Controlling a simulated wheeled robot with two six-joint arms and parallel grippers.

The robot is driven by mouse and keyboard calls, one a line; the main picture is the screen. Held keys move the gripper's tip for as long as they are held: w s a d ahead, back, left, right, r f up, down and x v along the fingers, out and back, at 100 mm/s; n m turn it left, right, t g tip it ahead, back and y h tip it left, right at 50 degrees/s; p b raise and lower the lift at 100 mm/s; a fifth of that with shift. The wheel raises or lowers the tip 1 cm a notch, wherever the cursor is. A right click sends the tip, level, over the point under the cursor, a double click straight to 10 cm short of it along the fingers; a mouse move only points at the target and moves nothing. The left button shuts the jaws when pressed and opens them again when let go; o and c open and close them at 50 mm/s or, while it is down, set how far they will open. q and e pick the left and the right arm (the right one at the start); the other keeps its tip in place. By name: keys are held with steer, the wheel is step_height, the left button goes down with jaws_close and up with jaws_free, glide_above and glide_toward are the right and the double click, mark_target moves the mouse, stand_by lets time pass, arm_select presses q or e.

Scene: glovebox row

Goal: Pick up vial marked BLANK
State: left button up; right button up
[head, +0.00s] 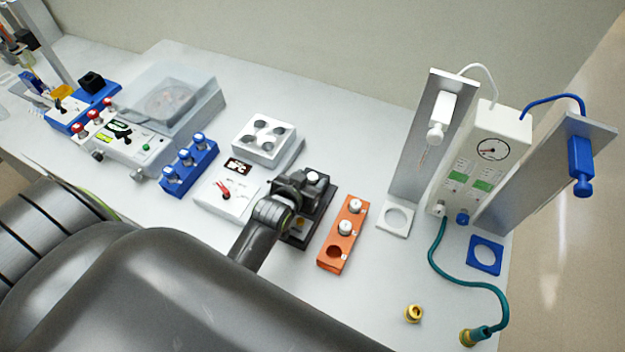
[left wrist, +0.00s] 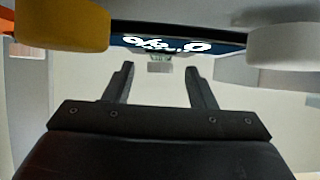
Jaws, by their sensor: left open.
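My left gripper (head: 300,187) reaches in over a dark block (head: 325,205) near the middle of the bench. A white cap (head: 312,177) shows right at its fingers. In the left wrist view the gripper (left wrist: 159,70) is open, and a small pale object (left wrist: 160,66) shows beyond and between the fingertips; I cannot tell whether they touch it. An orange rack (head: 331,262) to the right holds two white-capped vials, a far one (head: 355,205) and a near one (head: 346,229), and has one empty hole. No BLANK marking is readable. My right gripper is out of view.
A white device with a red-marked dial (head: 227,194), a blue rack of vials (head: 187,172) and a white block with round wells (head: 266,138) lie left of the gripper. Upright stands (head: 425,125) with hoses are at right. A brass fitting (head: 413,313) lies near the front.

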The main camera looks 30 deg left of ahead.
arm_select(q)
steer(key=c, duration=1.1)
steer(key=shift+o, duration=0.2)
steer(key=shift+r, duration=0.1)
